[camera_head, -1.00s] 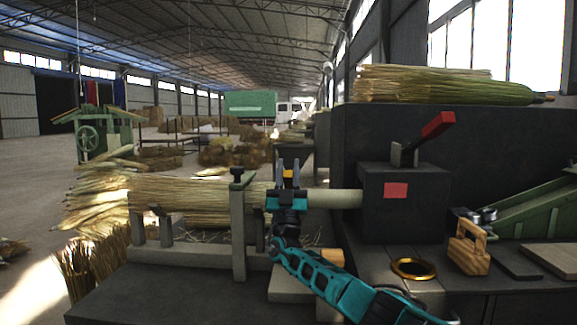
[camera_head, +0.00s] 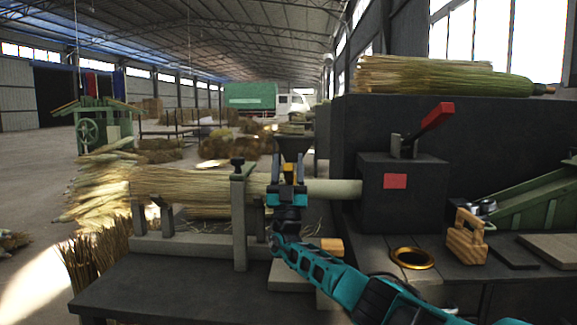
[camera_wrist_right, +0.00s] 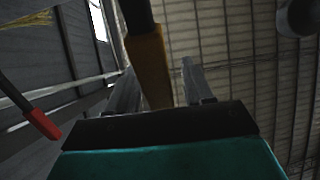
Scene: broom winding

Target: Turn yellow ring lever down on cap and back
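My right gripper (camera_head: 288,172) points up in front of the broom handle, left of the dark machine box. A small yellow piece (camera_head: 288,169) shows between its fingers. In the right wrist view the yellow ring lever's sleeve (camera_wrist_right: 150,68) sits on a dark rod between the two fingers of my right gripper (camera_wrist_right: 160,88). It is closer to the left finger, with a gap at the right finger, so the gripper looks open around it. The cap cannot be made out clearly. My left gripper is not in view.
The pale broom handle (camera_head: 335,188) runs into the dark box (camera_head: 400,205), which carries a red-handled lever (camera_head: 436,117). A clamp post (camera_head: 239,220) stands left of my gripper. A brass ring (camera_head: 412,258) and a wooden block tool (camera_head: 470,237) lie on the bench at right.

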